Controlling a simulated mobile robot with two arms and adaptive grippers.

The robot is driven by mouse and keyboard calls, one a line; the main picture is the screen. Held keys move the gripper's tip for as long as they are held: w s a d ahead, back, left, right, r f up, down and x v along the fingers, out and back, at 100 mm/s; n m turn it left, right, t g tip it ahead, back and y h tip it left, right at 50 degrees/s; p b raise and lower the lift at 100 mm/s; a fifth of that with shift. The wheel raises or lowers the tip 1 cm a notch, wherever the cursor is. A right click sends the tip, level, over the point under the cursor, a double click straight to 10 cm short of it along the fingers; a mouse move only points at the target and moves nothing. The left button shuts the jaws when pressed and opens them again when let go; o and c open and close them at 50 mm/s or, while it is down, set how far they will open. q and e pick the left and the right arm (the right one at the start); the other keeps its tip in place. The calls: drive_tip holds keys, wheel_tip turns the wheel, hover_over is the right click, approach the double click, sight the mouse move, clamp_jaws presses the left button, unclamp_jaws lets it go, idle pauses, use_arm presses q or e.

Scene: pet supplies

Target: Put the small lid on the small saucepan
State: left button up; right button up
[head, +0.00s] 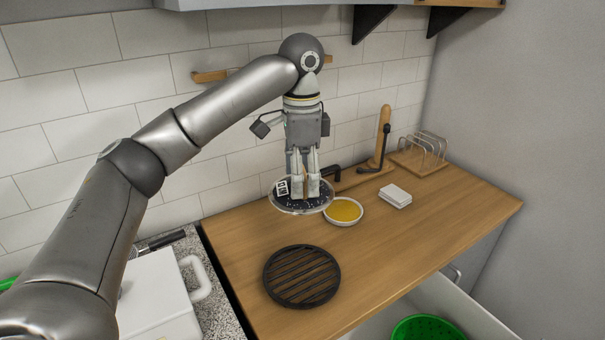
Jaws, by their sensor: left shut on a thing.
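My left gripper (304,193) points straight down above the back left part of the wooden counter. It is shut on the small lid (290,208), a round, see-through lid with a pale rim, held roughly level. The gripper hides the lid's middle. Dark material shows through the lid, but I cannot tell whether it is the small saucepan or something else. A dark handle-like piece sticks out just right of the gripper, behind the lid; I cannot tell what it belongs to. No saucepan shows clearly. My right gripper is not in view.
A white dish with yellow contents (343,210) stands close right of the lid. A dark slatted trivet (302,276) lies in front. A white block (395,196), wooden stand (380,145) and wire rack (420,152) are farther right. The counter's front right is clear.

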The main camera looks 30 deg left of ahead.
use_arm(q)
drive_tip(key=shift+s+d+f+n, duration=0.25)
drive_tip(key=shift+f+n, duration=0.05)
drive_tip(key=shift+f, duration=0.05)
drive_tip(key=s+d+f+n, duration=0.3)
drive_tip(key=s+f+n, duration=0.2)
drive_tip(key=s, duration=0.1)
drive_tip(key=s+d+f+n, duration=0.4)
drive_tip(key=s+f+n, duration=0.1)
drive_tip(key=s, duration=0.2)
drive_tip(key=shift+s+d+f, duration=0.2)
drive_tip(key=shift+d+f, duration=0.05)
drive_tip(key=shift+f, duration=0.1)
